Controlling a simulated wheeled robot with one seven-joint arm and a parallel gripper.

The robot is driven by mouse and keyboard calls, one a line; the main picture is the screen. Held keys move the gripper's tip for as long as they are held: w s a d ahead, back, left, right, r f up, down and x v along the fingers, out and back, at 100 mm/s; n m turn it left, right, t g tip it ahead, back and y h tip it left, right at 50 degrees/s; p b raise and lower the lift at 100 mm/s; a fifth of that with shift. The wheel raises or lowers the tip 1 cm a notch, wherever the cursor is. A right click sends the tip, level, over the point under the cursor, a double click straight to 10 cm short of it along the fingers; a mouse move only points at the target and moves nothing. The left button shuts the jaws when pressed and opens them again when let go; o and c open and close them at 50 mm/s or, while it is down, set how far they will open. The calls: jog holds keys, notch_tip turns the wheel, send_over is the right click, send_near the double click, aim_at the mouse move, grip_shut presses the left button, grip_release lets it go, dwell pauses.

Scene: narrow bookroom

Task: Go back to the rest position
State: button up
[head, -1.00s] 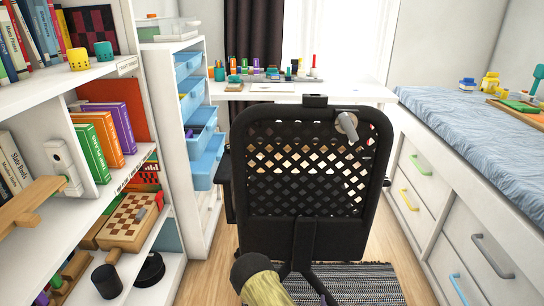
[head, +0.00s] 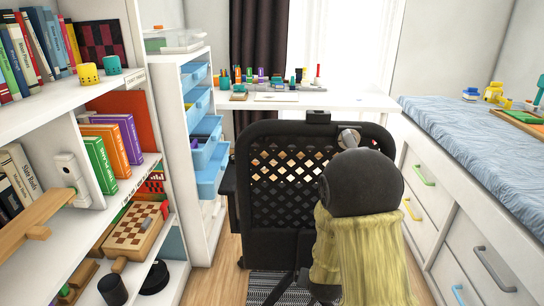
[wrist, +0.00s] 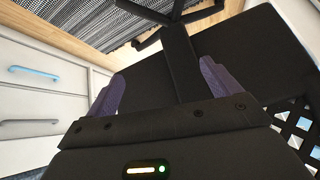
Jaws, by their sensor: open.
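My gripper (wrist: 160,92) shows in the wrist view with its two purple fingers spread apart and nothing between them. Behind the fingers are the post and base of the black office chair (head: 262,215). In the head view my arm rises at the lower right, in front of the chair's right side, and hides part of its mesh back. My gripper's fingers cannot be seen in the head view.
A white bookshelf (head: 75,222) with books and a chessboard (head: 135,228) stands on the left. Blue drawers (head: 207,153) are behind it. A white desk (head: 350,101) is at the back. A bed (head: 470,145) with drawers is on the right. Floor room is narrow.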

jog(key=s+d+r+n+g+p, duration=0.25)
jog(key=s+r+n+g, duration=0.2)
jog(key=s+r, duration=0.95)
jog(key=w+d+r+p+v, duration=0.1)
jog(key=w+p+v, duration=0.2)
jog(key=p+v, duration=1.5)
jog(key=w+d+r+p+v, duration=0.1)
jog(key=w+p+v, duration=0.3)
jog(key=p+v, duration=1.4)
jog(key=shift+w+d+m+y+p, duration=0.2)
jog(key=shift+d+m+y+p, duration=0.1)
jog(key=shift+m+y+p, duration=0.15)
jog(key=shift+c, duration=0.4)
